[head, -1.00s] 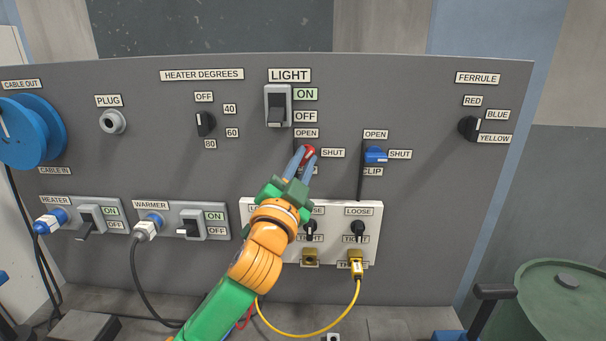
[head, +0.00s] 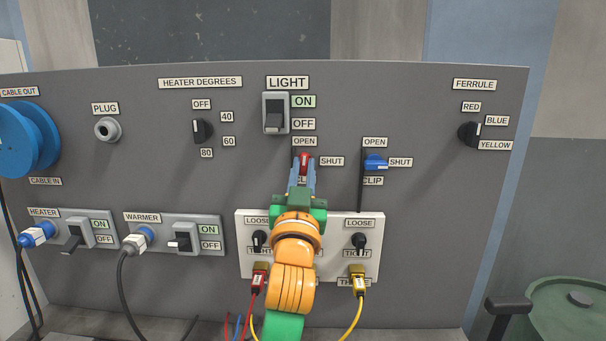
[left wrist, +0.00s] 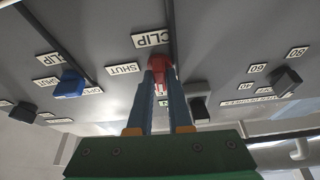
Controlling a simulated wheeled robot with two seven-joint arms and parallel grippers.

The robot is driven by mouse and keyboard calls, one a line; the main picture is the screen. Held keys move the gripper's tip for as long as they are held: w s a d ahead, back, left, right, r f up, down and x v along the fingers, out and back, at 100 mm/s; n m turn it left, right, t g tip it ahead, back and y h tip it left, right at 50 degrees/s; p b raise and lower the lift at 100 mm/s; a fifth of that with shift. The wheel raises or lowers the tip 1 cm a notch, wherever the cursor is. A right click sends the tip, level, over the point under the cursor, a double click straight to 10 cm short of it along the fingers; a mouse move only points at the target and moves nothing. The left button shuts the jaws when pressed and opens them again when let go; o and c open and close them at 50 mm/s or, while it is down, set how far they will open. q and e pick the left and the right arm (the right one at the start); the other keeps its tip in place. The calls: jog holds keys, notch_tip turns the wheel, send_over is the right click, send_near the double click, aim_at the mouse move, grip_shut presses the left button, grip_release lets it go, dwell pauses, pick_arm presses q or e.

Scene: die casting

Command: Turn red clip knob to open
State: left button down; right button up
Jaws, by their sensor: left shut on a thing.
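The red clip knob (head: 304,158) sits on the grey panel below the LIGHT switch, with an OPEN label above it and a SHUT label to its right. Its handle stands about upright, in line with OPEN. My left gripper (head: 303,172) comes up from below and is shut on the knob, with a blue finger on each side. In the left wrist view the red knob (left wrist: 160,68) shows between the fingertips of the left gripper (left wrist: 161,80), near the CLIP and SHUT labels. The fingers hide part of the knob. My right gripper is not in view.
A blue clip knob (head: 375,162) lies sideways toward its SHUT label on the right. The light switch (head: 275,113) is just above. A white plate (head: 341,270) with black knobs and red and yellow plugs is below, partly behind my arm.

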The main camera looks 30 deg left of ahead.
pick_arm(q)
jog(key=shift+r, duration=0.2)
jog(key=c, duration=0.8)
grip_release()
jog(key=shift+a+f, duration=0.1)
jog(key=shift+c, duration=0.2)
jog(key=shift+w+f, duration=0.1)
jog(key=shift+f, duration=0.15)
jog(key=b+v, duration=0.2)
jog(key=v, duration=0.5)
jog(key=shift+b, duration=0.3)
